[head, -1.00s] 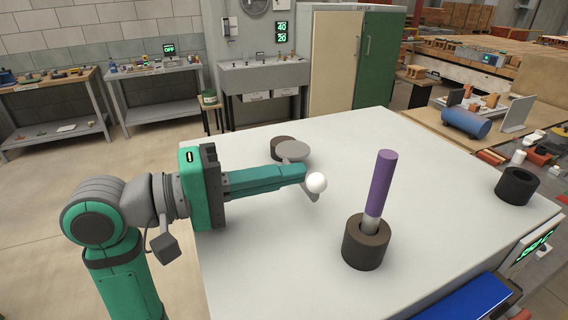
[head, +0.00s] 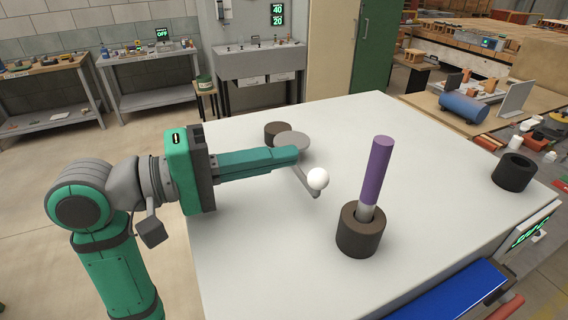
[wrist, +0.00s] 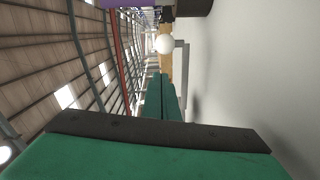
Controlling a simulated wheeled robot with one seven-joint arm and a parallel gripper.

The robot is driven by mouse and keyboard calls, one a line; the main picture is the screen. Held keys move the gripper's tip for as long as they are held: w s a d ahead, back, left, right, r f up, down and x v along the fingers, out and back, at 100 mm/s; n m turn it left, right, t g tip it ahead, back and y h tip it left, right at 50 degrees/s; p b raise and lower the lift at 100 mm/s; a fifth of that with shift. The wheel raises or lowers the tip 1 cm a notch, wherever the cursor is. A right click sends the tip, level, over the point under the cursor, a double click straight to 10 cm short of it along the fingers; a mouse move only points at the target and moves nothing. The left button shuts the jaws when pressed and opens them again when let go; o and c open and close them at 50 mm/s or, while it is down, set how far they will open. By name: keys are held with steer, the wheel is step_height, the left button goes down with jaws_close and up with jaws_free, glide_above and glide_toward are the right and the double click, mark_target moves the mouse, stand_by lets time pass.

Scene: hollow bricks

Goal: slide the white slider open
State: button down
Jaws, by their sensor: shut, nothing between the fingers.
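No part is plainly recognisable as a white slider. A white ball (head: 318,178) sits by the end of a thin grey bar (head: 304,182) above the pale table (head: 270,270). My gripper (head: 297,154) reaches in from the left, its green fingers together and empty. Its tips are up and left of the ball, with a small gap in the head view. In the wrist view the ball (wrist: 164,44) shows beyond the tips of my gripper (wrist: 160,78), with the grey bar (wrist: 183,75) beside it. Whether the ball and bar are joined is unclear.
A dark hollow brick (head: 361,240) holds an upright purple rod (head: 378,172). Another hollow brick (head: 514,173) stands at the right edge. A grey disc (head: 293,139) and a dark brick (head: 277,131) lie behind my fingers. The front left tabletop is clear.

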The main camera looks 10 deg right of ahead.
steer(key=shift+w+a+r, duration=0.15)
steer(key=shift+w+a, duration=0.45)
steer(key=shift+a, duration=0.2)
steer(key=v, duration=0.9)
steer(key=shift+s, duration=0.1)
